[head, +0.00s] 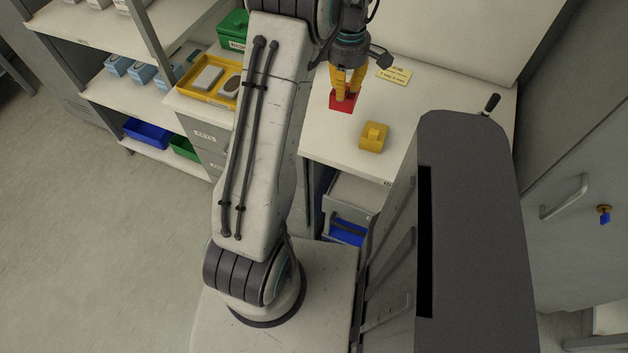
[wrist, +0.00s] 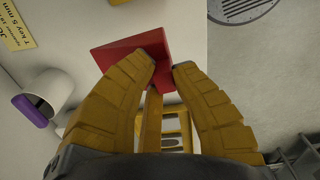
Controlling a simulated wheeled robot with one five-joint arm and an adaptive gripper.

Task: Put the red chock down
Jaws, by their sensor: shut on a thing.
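The red chock (head: 343,105) is between the yellow fingertips of my gripper (head: 347,88), over the white worktop (head: 320,148). In the wrist view the red chock (wrist: 128,48) shows as a flat red face with a raised part at the fingertips. My gripper (wrist: 166,66) is shut on that part, and its fingers hide some of it. Whether the chock touches the worktop or hangs just above it, I cannot tell. A similar yellow chock (head: 373,137) stands on the worktop, to the right and nearer the front edge.
A yellow label (head: 394,75) lies behind the red chock. A yellow tray (head: 224,98) and a green bin (head: 233,27) are to the left. A drawer (head: 350,195) stands open below the worktop. A grey cabinet (head: 475,190) rises at the right. Bare worktop lies left of the yellow chock.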

